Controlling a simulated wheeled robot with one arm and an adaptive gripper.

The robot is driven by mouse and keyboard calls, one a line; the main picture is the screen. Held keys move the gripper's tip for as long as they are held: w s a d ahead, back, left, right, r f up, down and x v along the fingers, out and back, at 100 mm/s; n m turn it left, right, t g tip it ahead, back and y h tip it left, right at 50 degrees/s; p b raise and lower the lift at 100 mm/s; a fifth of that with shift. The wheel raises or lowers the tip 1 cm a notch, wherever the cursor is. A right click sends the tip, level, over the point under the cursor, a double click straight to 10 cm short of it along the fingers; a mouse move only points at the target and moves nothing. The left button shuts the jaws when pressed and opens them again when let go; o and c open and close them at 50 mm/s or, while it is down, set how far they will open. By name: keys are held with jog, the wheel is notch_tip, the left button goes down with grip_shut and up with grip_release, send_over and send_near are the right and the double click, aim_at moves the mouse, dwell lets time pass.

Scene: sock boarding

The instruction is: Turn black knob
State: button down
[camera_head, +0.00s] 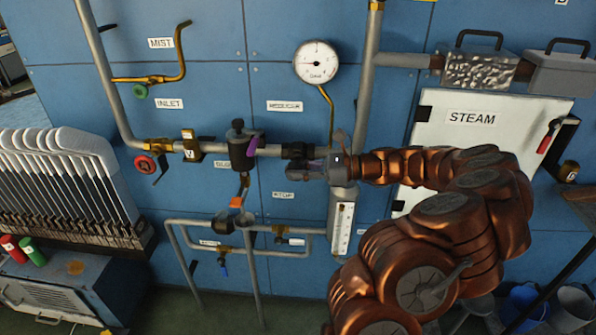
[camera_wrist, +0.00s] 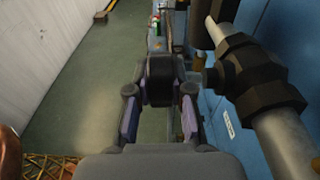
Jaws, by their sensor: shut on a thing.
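The black knob (camera_wrist: 160,80) is a short dark cylinder in the middle of the wrist view. My gripper (camera_wrist: 160,112) has one purple-padded finger on each side of it and is shut on it. In the head view my gripper (camera_head: 303,168) reaches in from the right, pointing left along the panel, just below the pipe. The gripper hides much of the knob there, so I cannot make out its outline or how far it is turned.
A black pipe fitting (camera_wrist: 255,75) is close on the right in the wrist view. A dark regulator (camera_head: 239,149) with a purple piece stands left of my gripper. A gauge (camera_head: 317,62) is above. A red handwheel (camera_head: 145,163) and sock boards (camera_head: 70,180) are further left.

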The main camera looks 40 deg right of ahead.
dwell(0.3)
jog(key=c, duration=1)
grip_release()
jog(key=shift+c, duration=0.2)
jog(key=v, duration=1.2)
